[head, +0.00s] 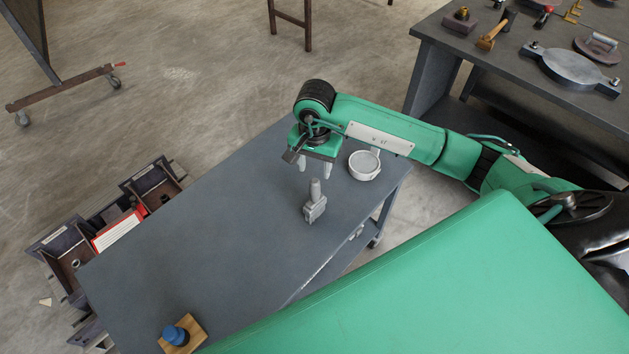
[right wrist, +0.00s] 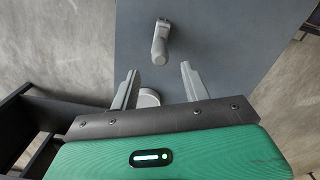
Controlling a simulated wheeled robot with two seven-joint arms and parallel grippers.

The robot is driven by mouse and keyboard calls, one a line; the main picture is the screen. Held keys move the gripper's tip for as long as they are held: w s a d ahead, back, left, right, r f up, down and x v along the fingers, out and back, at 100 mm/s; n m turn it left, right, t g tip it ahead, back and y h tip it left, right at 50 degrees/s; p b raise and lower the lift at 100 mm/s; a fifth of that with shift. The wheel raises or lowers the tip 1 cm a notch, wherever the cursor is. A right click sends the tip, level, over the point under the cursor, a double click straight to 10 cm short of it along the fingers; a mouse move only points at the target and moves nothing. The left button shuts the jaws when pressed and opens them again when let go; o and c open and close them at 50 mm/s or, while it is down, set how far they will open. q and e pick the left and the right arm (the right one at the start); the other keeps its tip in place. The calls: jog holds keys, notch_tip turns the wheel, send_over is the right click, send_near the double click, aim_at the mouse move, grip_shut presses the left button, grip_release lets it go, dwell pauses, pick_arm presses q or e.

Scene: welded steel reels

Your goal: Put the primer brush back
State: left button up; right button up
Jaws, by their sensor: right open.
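A grey piece with a round handle standing up from a blockish base, which I take to be the primer brush (head: 315,202), stands on the grey table. It also shows in the right wrist view (right wrist: 160,42), beyond the fingertips. My right gripper (head: 315,169) is open and empty, pointing down above the table, just behind the brush and apart from it. Its two fingers show in the right wrist view (right wrist: 159,69). A small white round dish (head: 365,164) sits right of the gripper; in the right wrist view (right wrist: 148,98) it is partly hidden. My left gripper is not in view.
The grey table (head: 210,230) is mostly bare. A blue piece on a wooden block (head: 182,334) sits at its near-left end. Open bins (head: 155,185) stand beyond its left edge. A dark workbench (head: 455,45) with tools is at upper right.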

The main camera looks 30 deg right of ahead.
jog(key=shift+r, duration=1.45)
